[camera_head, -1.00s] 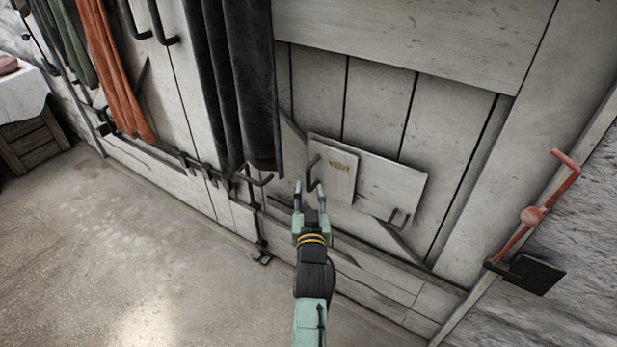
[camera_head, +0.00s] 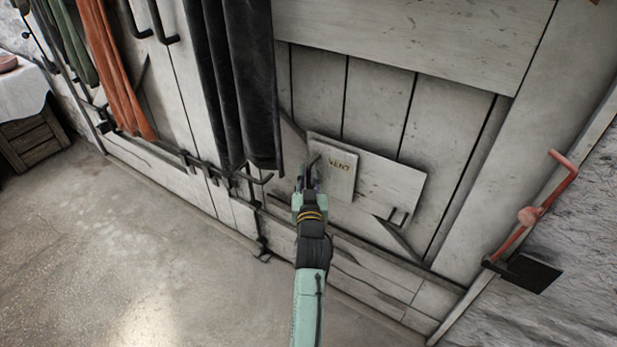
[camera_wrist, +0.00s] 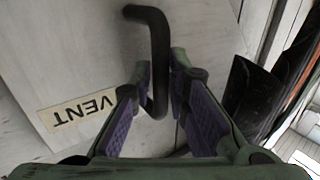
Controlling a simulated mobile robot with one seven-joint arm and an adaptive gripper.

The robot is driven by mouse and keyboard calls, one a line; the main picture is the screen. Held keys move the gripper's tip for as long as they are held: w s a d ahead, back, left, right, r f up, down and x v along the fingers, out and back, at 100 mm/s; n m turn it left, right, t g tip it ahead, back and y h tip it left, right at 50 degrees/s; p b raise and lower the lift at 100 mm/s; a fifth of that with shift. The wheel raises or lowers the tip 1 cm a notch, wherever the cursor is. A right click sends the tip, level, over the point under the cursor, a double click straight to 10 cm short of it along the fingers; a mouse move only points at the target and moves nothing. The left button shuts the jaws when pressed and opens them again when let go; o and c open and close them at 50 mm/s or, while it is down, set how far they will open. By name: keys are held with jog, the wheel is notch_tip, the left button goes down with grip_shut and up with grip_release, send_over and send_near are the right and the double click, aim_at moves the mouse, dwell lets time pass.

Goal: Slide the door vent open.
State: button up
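The vent cover (camera_head: 332,170) is a pale square plate marked VENT, standing on a larger pale board on the door. Its label and plate fill the left of the wrist view (camera_wrist: 85,60). A black bent handle (camera_wrist: 158,50) is fixed to the cover. It also shows near the cover's left edge in the head view (camera_head: 314,160). My gripper (camera_head: 307,180) is at the handle. In the wrist view, the handle stands between its two purple-padded fingers (camera_wrist: 161,72), close to the left one, with a narrow gap at the right. The fingers look open around it.
Dark cloth (camera_head: 240,90) hangs just left of the vent. A black hook (camera_head: 262,180) juts out beside my gripper. A small bracket (camera_head: 398,215) sits at the board's lower right. A red lever (camera_head: 530,215) is on the right wall. The floor at left is clear.

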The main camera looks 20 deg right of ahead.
grip_shut()
dwell(0.3)
